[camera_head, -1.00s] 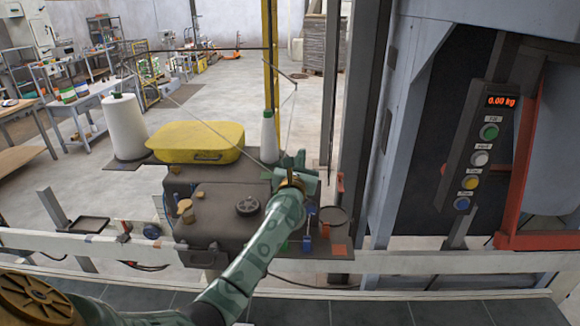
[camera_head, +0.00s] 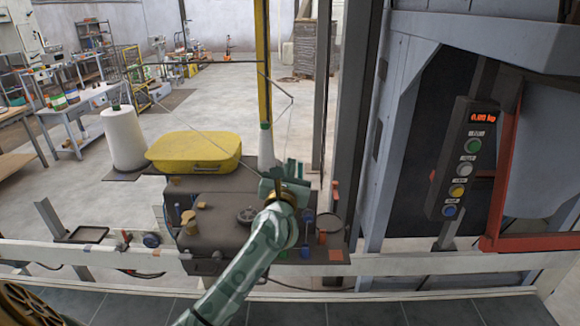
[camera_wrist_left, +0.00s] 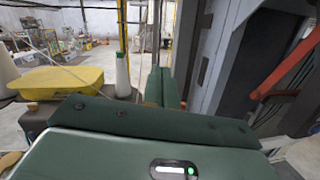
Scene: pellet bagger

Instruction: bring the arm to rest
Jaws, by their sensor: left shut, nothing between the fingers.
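My left arm comes up from the bottom of the head view, and its green left gripper (camera_head: 283,178) is in front of the brown machine. The gripper is shut and holds nothing. In the left wrist view, its two green fingers (camera_wrist_left: 162,85) lie together and point away from the camera. The white thread cone (camera_wrist_left: 122,72) stands beyond and left of the fingers there. In the head view this cone (camera_head: 266,150) rises just behind the gripper. My right gripper is not in view.
The brown machine (camera_head: 212,228) with a yellow cover (camera_head: 195,152) stands ahead, behind a pale rail (camera_head: 420,264). A control panel (camera_head: 463,165) with several buttons and a red frame (camera_head: 530,242) are at right. A large white roll (camera_head: 123,138) stands at left.

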